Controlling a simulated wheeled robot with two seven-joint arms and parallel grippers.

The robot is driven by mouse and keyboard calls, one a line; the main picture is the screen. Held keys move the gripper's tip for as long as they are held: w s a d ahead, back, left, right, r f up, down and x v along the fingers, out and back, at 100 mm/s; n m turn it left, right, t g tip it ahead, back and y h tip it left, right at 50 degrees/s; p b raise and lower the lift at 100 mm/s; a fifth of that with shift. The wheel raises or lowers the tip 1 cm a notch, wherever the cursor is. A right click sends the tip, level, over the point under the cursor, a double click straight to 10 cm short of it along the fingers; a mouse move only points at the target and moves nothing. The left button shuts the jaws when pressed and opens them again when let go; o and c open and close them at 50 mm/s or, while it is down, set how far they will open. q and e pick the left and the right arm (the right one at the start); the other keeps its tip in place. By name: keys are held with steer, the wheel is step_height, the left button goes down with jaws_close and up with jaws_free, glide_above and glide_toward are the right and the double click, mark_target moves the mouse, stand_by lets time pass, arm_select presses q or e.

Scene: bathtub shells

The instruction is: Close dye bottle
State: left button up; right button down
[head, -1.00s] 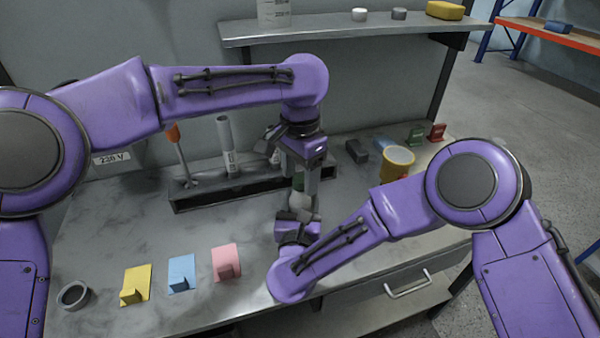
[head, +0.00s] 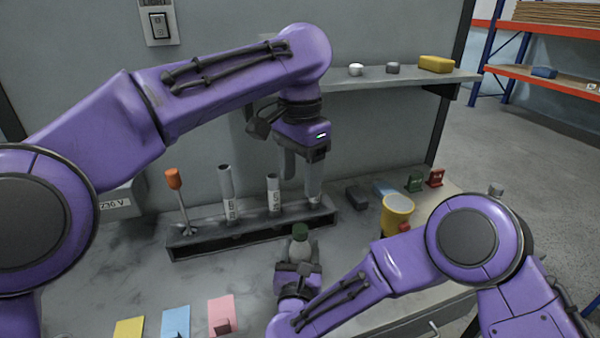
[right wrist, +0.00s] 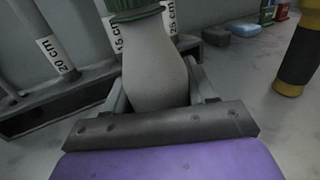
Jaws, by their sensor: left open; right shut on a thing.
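The dye bottle (head: 301,250) is a pale grey-white bottle, upright at the front of the rack, with a dark green cap (head: 300,231) on its top. In the right wrist view the bottle (right wrist: 158,75) fills the middle, and the ribbed cap (right wrist: 135,8) is cut off by the top edge. My right gripper (head: 298,268) is shut around the bottle's body; its fingers lie on both sides. My left gripper (head: 301,183) is open and empty, pointing down above the cap and apart from it. I cannot tell how tightly the cap sits.
A dark rack (head: 250,231) with labelled grey tubes and an orange-handled tool (head: 176,190) stands behind the bottle. A yellow cup (head: 397,215) is at the right. Coloured cards lie at the front left. A wall shelf (head: 405,78) is behind.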

steer(key=shift+c, duration=1.4)
jaws_free()
steer(key=s+b, duration=0.1)
steer(key=s, duration=0.2)
steer(key=s+b, duration=0.1)
steer(key=s, duration=0.2)
steer(key=s+a+b, duration=0.1)
steer(key=s, duration=0.2)
steer(key=shift+s+f, duration=0.1)
steer(key=shift+s, duration=0.15)
arm_select(q)
steer(key=shift+f, duration=1.55)
arm_select(e)
steer(key=shift+s, duration=0.5)
